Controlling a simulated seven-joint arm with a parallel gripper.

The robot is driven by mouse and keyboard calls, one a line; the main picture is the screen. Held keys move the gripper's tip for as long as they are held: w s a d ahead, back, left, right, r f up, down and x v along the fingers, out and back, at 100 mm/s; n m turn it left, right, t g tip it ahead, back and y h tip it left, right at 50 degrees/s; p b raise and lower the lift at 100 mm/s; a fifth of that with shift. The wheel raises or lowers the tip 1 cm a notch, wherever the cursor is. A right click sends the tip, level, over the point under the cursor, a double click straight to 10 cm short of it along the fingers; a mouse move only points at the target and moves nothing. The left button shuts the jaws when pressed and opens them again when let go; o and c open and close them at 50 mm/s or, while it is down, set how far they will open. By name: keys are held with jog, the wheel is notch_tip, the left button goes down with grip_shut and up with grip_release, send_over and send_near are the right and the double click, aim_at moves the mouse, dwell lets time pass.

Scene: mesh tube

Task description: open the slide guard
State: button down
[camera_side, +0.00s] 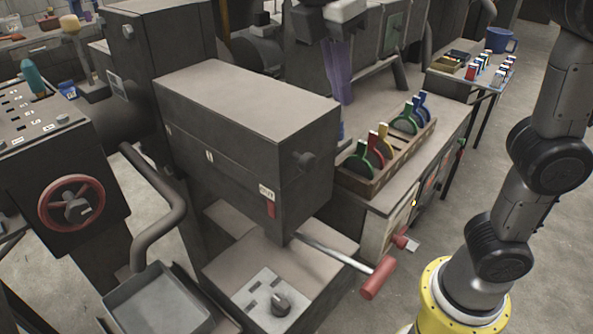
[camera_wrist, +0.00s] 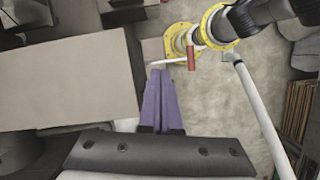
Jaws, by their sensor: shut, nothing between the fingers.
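A large dark grey machine housing (camera_side: 250,100) fills the middle of the side view, with a seam around its body. A small white label (camera_side: 266,191) and a red tab (camera_side: 271,209) sit on its front right corner. I cannot tell which part is the slide guard. The housing's pale flat top also shows at the left of the wrist view (camera_wrist: 70,85). My gripper (camera_side: 345,101) has purple fingers pointing down, just beyond the housing's right end, apart from it. The fingers are together and empty in the wrist view (camera_wrist: 158,73).
A red-handled lever (camera_side: 378,278) sticks out low on the right, also visible in the wrist view (camera_wrist: 191,57). A wooden rack (camera_side: 385,165) of coloured handles stands on the bench to the right. A red handwheel (camera_side: 72,203) and a grey tray (camera_side: 160,298) are at the left.

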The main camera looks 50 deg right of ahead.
jog(key=w+a+f+n+h, duration=0.15)
jog(key=a+f+n, duration=0.3)
jog(key=a, duration=0.95)
jog(key=w+x, duration=0.1)
jog(key=x, duration=1)
jog(key=shift+s+d+r+m, duration=0.15)
jog(key=shift+d+r, duration=0.4)
jog(key=shift+r, duration=0.25)
jog(key=shift+s+d+r+m, duration=0.15)
jog(key=shift+d+r, duration=0.35)
jog(key=shift+r, duration=0.3)
jog(key=shift+r, duration=0.1)
jog(key=shift+d+r+y, duration=0.2)
jog(key=shift+r+y, duration=0.05)
jog(key=shift+r, duration=0.2)
jog(key=shift+r, duration=0.1)
